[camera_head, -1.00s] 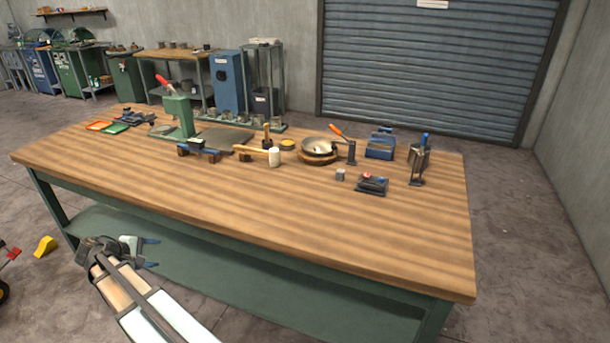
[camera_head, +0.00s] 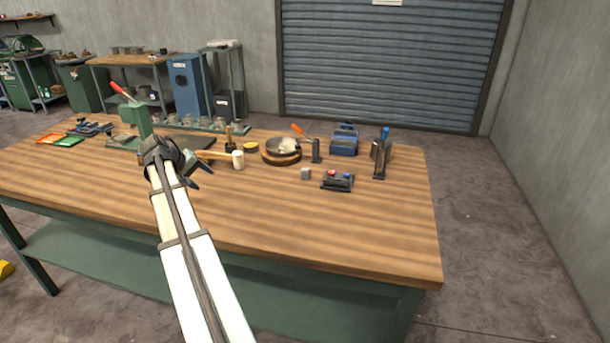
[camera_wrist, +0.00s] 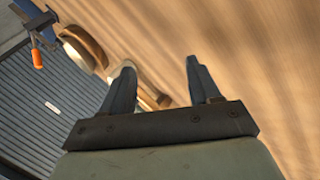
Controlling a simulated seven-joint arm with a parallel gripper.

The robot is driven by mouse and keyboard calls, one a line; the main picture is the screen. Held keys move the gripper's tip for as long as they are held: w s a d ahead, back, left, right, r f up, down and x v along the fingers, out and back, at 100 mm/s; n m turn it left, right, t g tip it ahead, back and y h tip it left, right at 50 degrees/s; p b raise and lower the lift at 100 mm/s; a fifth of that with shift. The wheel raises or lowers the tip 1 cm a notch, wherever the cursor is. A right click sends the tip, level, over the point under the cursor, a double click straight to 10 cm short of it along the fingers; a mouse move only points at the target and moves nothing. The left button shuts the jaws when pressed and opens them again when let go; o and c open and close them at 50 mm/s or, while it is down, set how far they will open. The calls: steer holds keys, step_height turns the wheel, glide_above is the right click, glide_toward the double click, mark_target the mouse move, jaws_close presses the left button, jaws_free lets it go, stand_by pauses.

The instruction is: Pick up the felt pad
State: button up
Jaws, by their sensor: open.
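My gripper (camera_head: 202,176) is above the left-middle of the wooden bench, its jaws open and empty. A small grey block (camera_head: 306,174) lies on the bench to the right of my gripper, in front of the bowl. I cannot tell for sure which of these is the felt pad. Neither is clear in the wrist view.
The mallet (camera_head: 238,159) lies just beyond my gripper. The bench's front right (camera_head: 350,235) is bare.

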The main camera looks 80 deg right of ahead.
steer(key=s+d+r+m+y, duration=0.25)
steer(key=s+d+m, duration=0.25)
steer(key=s+d, duration=0.6)
steer(key=m+t, duration=0.3)
steer(key=m, duration=0.2)
glide_toward(305, 170)
steer(key=shift+x, duration=5.3)
steer(key=c, duration=1)
